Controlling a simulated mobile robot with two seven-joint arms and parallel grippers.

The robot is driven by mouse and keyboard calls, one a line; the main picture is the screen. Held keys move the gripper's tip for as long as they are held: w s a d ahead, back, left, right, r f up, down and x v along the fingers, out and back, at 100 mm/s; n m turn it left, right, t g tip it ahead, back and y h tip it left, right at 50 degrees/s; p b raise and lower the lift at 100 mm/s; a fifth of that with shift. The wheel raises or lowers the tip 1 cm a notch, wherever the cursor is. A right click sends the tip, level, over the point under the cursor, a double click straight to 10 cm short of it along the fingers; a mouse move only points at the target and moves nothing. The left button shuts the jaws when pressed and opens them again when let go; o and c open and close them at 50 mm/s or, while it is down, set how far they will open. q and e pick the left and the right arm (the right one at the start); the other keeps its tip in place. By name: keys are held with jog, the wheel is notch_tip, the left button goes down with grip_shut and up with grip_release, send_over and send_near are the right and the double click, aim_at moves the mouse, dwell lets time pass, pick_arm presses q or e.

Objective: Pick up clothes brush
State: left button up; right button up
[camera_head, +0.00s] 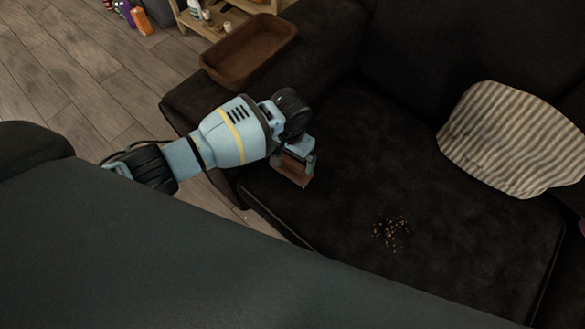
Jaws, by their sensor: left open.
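A small brown wooden block-like thing, which looks like the clothes brush (291,178), is at the front left part of the dark sofa seat. My left gripper (297,163) points down right at it, with its fingers around or just over the brush. The fingers are open. The gripper hides the upper part of the brush, and I cannot tell whether the fingers touch it. My right gripper is not in view.
The dark sofa (335,120) has crumbs (391,232) on its seat and a striped pillow (510,140) at right. A brown tray (250,50) rests on the sofa's left armrest. A wooden shelf (205,25) with bottles stands behind.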

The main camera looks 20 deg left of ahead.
aim_at(292, 163)
pick_arm(q)
jog(key=f, duration=0.1)
jog(key=f+b, duration=0.1)
jog(key=f, duration=0.2)
jog(key=shift+w+d+f+b, duration=0.1)
jog(key=shift+w+f+b, duration=0.2)
jog(key=shift+b, duration=0.1)
jog(key=shift+f, duration=0.3)
jog(key=c, duration=1.1)
jog(key=shift+o, duration=0.2)
jog(key=shift+r, duration=0.15)
